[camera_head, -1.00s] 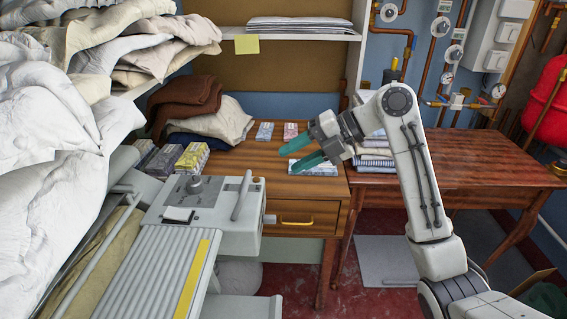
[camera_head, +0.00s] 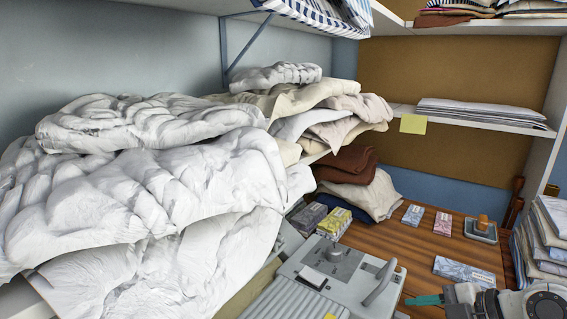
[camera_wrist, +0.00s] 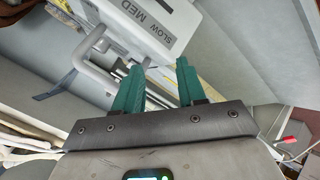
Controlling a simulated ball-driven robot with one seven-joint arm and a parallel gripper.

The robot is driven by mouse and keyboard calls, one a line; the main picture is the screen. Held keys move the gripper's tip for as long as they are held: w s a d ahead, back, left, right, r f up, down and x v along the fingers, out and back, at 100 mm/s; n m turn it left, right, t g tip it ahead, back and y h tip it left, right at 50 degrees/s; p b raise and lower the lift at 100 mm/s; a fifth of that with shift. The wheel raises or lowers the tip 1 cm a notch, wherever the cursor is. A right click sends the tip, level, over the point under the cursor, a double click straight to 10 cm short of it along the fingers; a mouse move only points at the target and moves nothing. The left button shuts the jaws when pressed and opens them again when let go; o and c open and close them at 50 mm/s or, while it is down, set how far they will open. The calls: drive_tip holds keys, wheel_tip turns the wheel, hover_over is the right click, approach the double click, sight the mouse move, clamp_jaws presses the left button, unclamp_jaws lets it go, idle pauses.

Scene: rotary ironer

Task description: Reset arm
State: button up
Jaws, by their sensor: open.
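My gripper (camera_head: 432,300) shows at the bottom right of the head view, with green fingers, left of my grey wrist. In the wrist view my gripper (camera_wrist: 158,88) has its two green fingers apart with nothing between them. The ironer's control box (camera_head: 338,272) is at the bottom centre of the head view, left of my gripper. In the wrist view a white box marked SLOW and MED (camera_wrist: 150,22) is beyond the fingertips. I cannot tell the exact gap between the fingers and the box.
White bedding (camera_head: 150,190) is heaped on the left. Several small boxes (camera_head: 465,272) lie on the wooden table (camera_head: 420,245). Folded cloths (camera_head: 545,240) are stacked at the right edge. A shelf with papers (camera_head: 480,112) is above the table.

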drive_tip(key=s+a+f+m+g+h+p, duration=0.1)
drive_tip(key=s+a+f+m+h, duration=0.1)
drive_tip(key=s+f+m, duration=0.55)
drive_tip(key=s+a+f+m+g+h+p, duration=0.1)
drive_tip(key=s+a+f+m+g+h, duration=0.15)
drive_tip(key=s+f+m, duration=0.5)
drive_tip(key=s+d+f+m+g+h, duration=0.1)
drive_tip(key=s+d+m+h, duration=0.1)
drive_tip(key=s, duration=0.6)
drive_tip(key=s+d+f+m+g+h+p, duration=0.1)
drive_tip(key=s+d+f+m, duration=0.1)
drive_tip(key=s, duration=0.7)
drive_tip(key=shift+s+d+m+h, duration=0.2)
drive_tip(key=shift+d+m+h, duration=0.25)
drive_tip(key=shift+m, duration=0.45)
drive_tip(key=shift+d+f, duration=0.1)
drive_tip(key=shift+d, duration=0.05)
